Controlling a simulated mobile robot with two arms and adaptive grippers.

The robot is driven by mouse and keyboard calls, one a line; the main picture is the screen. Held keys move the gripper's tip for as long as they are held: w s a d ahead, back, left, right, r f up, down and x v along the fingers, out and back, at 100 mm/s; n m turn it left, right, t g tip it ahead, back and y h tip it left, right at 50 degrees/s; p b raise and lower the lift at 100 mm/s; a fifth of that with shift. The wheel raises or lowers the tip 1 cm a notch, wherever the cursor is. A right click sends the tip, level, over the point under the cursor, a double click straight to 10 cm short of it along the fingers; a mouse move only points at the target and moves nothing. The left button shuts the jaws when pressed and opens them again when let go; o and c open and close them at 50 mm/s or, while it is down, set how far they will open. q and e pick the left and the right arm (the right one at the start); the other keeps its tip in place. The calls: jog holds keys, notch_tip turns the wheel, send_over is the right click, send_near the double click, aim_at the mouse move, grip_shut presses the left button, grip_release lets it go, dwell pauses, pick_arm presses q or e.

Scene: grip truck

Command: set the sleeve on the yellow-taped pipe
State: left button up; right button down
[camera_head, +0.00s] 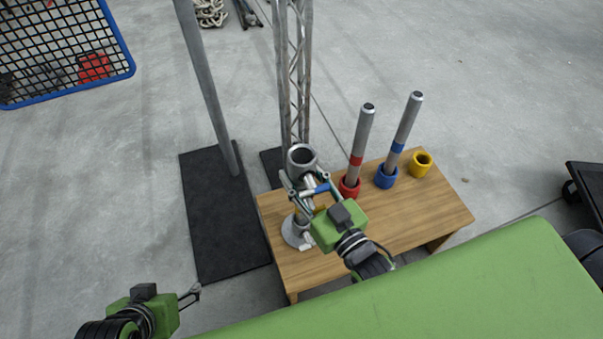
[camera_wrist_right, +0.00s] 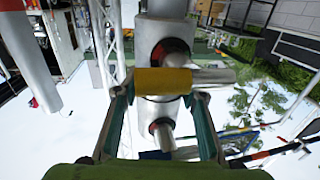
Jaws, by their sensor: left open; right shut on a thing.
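A grey tubular fitting (camera_head: 301,157) with an open top stands upright above a round grey base (camera_head: 296,232) at the left of the wooden table. A short bar with a yellow band (camera_wrist_right: 163,81) crosses between the fingertips, with a bare silver end on the right. My left gripper (camera_head: 189,294) is open and empty, low at the left, off the table.
The table (camera_head: 430,212) also carries a red-taped pipe (camera_head: 360,140) in a red ring, a blue-taped pipe (camera_head: 404,130) in a blue ring, and an empty yellow ring (camera_head: 421,164). A tall pole (camera_head: 205,80) and a lattice mast (camera_head: 293,70) rise behind.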

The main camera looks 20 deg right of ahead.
pick_arm(q)
jog(key=shift+w+r, duration=0.15)
jog(key=shift+w, duration=0.15)
pick_arm(e)
jog(key=shift+f, duration=0.2)
jog(key=c, duration=1.2)
grip_release()
jog(key=shift+f, duration=0.25)
pick_arm(q)
jog(key=shift+d, duration=0.1)
pick_arm(e)
jog(key=v, duration=1.2)
jog(key=shift+r, duration=0.25)
